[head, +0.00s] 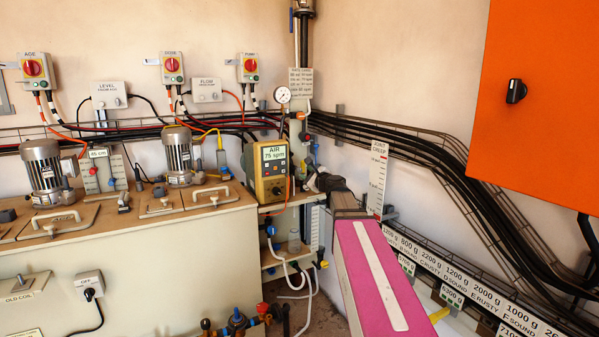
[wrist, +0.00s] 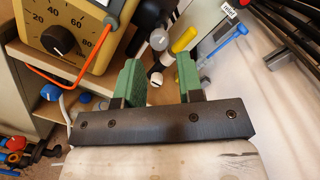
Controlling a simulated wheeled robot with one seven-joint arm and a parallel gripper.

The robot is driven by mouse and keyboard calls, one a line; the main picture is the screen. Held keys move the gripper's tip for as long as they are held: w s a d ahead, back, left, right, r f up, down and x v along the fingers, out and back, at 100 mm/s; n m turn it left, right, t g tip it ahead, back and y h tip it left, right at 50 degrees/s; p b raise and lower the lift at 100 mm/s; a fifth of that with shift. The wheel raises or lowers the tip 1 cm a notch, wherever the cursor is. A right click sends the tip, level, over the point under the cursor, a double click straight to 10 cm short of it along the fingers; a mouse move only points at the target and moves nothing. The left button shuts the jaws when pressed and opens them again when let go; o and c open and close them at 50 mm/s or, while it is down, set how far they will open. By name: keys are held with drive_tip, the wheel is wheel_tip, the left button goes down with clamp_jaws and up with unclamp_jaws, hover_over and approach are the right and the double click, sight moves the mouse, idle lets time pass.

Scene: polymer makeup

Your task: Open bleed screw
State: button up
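I cannot tell for sure which part is the bleed screw. In the wrist view, small fittings stand just beyond my gripper (wrist: 160,82): a yellow cylindrical handle (wrist: 183,39), a grey round cap (wrist: 159,39) and a small white knob (wrist: 156,79). A blue T-shaped handle (wrist: 228,44) is further right. My gripper's green-padded fingers are apart, with nothing held between them. The white knob shows in the gap between the fingers; contact is not visible. In the head view, my arm reaches toward the pipework right of the yellow box, and the fingertips are hard to make out.
A yellow dial box (head: 270,172) is close on the left, with an orange cable (wrist: 62,77) looping beside it. A pressure gauge (head: 282,95) is above. Black cables (head: 440,150) and labelled rails run along the right wall. A shelf (head: 292,262) with white hoses is below.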

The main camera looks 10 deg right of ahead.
sight(301, 170)
drive_tip(key=x, duration=0.6)
drive_tip(key=shift+w+a, duration=0.1)
drive_tip(key=shift+w, duration=0.2)
clamp_jaws()
